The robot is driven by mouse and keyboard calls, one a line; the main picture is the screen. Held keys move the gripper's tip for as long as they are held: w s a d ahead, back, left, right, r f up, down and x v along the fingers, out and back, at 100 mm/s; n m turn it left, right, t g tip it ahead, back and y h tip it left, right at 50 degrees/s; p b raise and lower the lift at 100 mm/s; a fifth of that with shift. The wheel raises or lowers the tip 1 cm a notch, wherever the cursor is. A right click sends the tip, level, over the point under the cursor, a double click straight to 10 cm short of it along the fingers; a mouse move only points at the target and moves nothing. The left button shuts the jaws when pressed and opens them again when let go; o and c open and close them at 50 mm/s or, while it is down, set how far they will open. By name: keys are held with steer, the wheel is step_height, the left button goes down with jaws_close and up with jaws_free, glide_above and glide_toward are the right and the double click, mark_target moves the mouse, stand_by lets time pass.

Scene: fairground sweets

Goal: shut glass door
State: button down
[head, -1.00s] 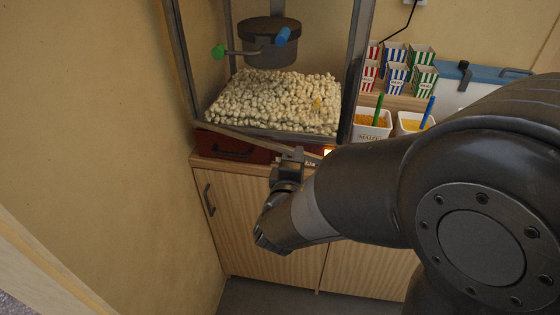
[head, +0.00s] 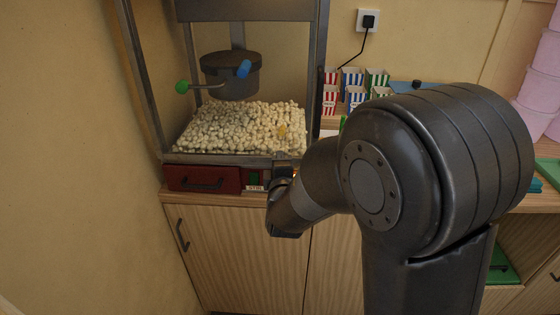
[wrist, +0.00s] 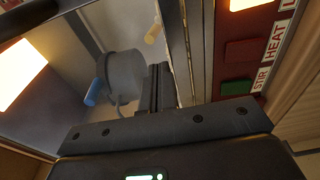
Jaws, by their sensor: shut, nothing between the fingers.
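The popcorn machine (head: 317,60) stands on a wooden counter. Its glass door is in a grey metal frame, and the lower rail (head: 215,158) runs along the cabinet front above the red drawer. The door looks level with the front; I cannot tell if it is fully flush. My gripper (head: 281,172) is at the door's lower right corner, partly hidden by my arm. In the wrist view my gripper (wrist: 160,85) is shut and empty, its fingers in front of the glass, near the metal upright (wrist: 198,45). Whether they touch it is unclear.
Behind the glass are popcorn (head: 240,127) and a dark kettle (head: 232,75). The red panel (wrist: 250,50) with buttons is beside my fingers. Striped boxes (head: 353,88) stand to the right. A wall is close on the left. Cupboard doors (head: 240,250) are below.

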steer(key=shift+w+d+r, duration=0.2)
steer(key=shift+w+r, duration=0.05)
steer(key=shift+w, duration=0.4)
steer(key=s+a+h, duration=0.1)
steer(key=s+a, duration=0.8)
steer(key=s, duration=0.4)
steer(key=s+a+m+h, duration=0.1)
steer(key=s+a, duration=0.7)
steer(key=s, duration=0.6)
steer(key=shift+s+a+f+m, duration=0.2)
steer(key=shift+s+a+m, duration=0.05)
steer(key=shift+a+m, duration=0.1)
steer(key=w+d+m+g+h, duration=0.3)
steer(key=d+m+g+h, duration=0.1)
steer(key=d, duration=0.6)
steer(key=w+d+m+g+h, duration=0.3)
steer(key=d+g+h, duration=0.1)
steer(key=d, duration=0.7)
steer(key=s+d+r+m+g+y, duration=0.1)
steer(key=s+d+m+g+y, duration=0.1)
steer(key=s+d+m+y, duration=0.2)
steer(key=s+d+r+m+g+y, duration=0.2)
steer(key=s+d+m+y, duration=0.2)
steer(key=d, duration=0.6)
steer(key=shift+s+d+r+m, duration=0.2)
steer(key=shift+s+d+m, duration=0.15)
steer(key=shift+m, duration=0.9)
